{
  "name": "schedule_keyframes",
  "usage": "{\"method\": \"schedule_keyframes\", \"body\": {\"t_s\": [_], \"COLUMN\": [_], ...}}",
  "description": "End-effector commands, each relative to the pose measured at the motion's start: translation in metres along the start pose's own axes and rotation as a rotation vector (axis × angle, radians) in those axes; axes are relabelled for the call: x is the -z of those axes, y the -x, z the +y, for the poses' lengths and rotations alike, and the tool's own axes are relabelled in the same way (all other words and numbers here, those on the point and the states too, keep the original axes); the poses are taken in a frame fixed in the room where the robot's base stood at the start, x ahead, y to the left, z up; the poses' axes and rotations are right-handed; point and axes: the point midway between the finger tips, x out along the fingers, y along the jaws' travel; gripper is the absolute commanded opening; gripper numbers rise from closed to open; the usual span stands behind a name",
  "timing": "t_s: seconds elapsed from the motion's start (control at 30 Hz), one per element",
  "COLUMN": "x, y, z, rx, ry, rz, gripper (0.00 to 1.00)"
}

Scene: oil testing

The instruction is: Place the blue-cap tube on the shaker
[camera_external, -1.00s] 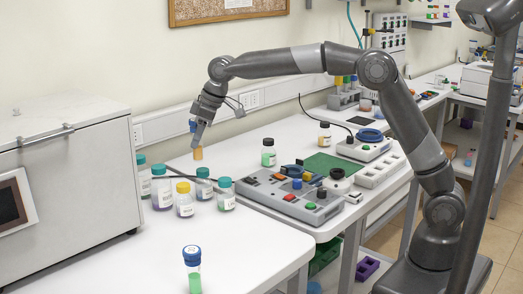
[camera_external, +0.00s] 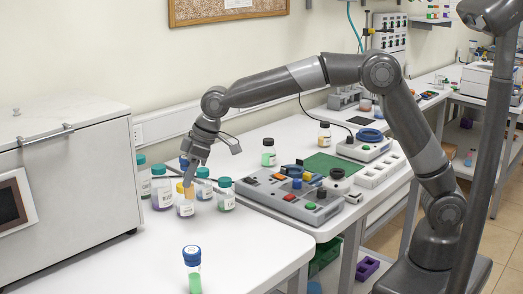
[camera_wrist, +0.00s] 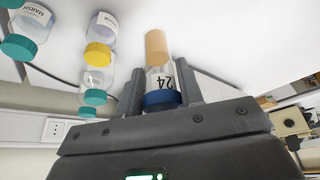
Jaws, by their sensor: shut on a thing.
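My gripper (camera_external: 188,168) is shut on a blue-cap tube with orange contents, which is low over the white table among the jars in the external view. In the wrist view, the tube (camera_wrist: 158,80) sits between the fingers of my gripper (camera_wrist: 162,94), with its blue cap nearest the palm and a label reading "24". I cannot tell whether it touches the table. Another blue-cap tube (camera_external: 193,271), with green contents, stands upright at the front. A white device with a round blue top (camera_external: 369,135) stands at the back right; it may be the shaker.
A yellow-cap jar (camera_external: 184,205) and several teal-cap jars (camera_external: 226,196) stand close around the held tube. A grey control box (camera_external: 290,197) is to the right, a large white cabinet (camera_external: 70,180) to the left. The front table is mostly clear.

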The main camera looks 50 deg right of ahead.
Motion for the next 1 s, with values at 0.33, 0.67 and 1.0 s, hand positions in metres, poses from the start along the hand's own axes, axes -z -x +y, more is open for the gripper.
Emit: {"method": "schedule_keyframes", "body": {"t_s": [0.33,0.67,1.0], "x": [0.024,0.033,0.018], "y": [-0.061,-0.086,-0.121], "z": [-0.064,-0.088,-0.088], "rx": [0.002,0.001,0.001], "ry": [0.005,0.001,0.001], "rz": [-0.003,0.0,-0.001], "gripper": [0.07,0.07,0.07]}}
